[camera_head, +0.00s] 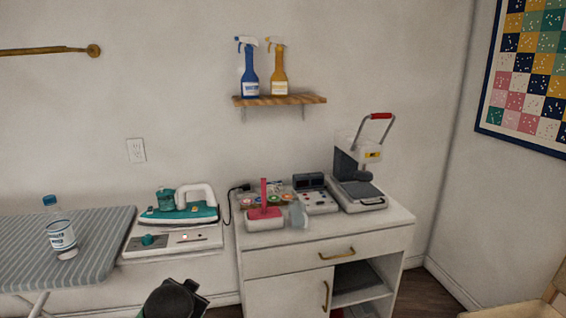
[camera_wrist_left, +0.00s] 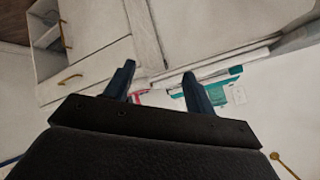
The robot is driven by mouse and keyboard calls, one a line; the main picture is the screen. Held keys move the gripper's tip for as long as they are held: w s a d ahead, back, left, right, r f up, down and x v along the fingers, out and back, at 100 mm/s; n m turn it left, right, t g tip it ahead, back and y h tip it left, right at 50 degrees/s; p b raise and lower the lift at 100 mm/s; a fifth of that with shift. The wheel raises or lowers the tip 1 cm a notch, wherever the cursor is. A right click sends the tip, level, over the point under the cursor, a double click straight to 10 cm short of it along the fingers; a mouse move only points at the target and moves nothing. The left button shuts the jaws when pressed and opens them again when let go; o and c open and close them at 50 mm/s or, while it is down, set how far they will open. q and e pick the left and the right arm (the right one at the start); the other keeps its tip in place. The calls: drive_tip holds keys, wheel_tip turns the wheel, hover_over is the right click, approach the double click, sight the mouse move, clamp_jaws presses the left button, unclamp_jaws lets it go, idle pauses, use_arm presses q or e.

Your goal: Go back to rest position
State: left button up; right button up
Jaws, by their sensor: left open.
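My left gripper (camera_wrist_left: 157,82) shows in the left wrist view with its two dark fingers apart and nothing between them. It is away from the cabinet (camera_wrist_left: 90,62) and the iron station, which lie beyond the fingers. In the head view a dark part of my own arm shows at the bottom, in front of the cabinet's left side; its fingertips cannot be made out there. My right gripper is in neither view.
A striped ironing board (camera_head: 92,232) with a bottle (camera_head: 61,236) stands at left. A teal iron (camera_head: 180,208) rests on its station (camera_head: 172,242). The white cabinet (camera_head: 300,262) carries a red-handled item (camera_head: 264,214), a control box (camera_head: 316,200) and a press (camera_head: 360,178). Spray bottles sit on a shelf (camera_head: 280,100).

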use_arm(q)
drive_tip(key=s+d+f+n+g+h+p, duration=0.1)
drive_tip(key=s+d+f+g, duration=0.1)
drive_tip(key=s+f, duration=0.5)
drive_tip(key=s+d+f+g+h+p, duration=0.1)
drive_tip(key=s+d+f+g, duration=0.2)
drive_tip(key=s+f, duration=0.4)
drive_tip(key=s+d+f+n+g+h+p, duration=0.1)
drive_tip(key=s+d+f, duration=0.3)
drive_tip(key=s, duration=1.6)
wheel_tip(320, 180, down, 4)
drive_tip(key=shift+d+f+n+g+p, duration=0.1)
drive_tip(key=shift+d+n+g+p, duration=0.15)
drive_tip(key=shift+g, duration=0.65)
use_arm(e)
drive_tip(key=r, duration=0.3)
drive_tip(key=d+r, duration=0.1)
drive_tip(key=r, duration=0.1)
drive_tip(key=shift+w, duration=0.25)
use_arm(q)
drive_tip(key=shift+s, duration=0.1)
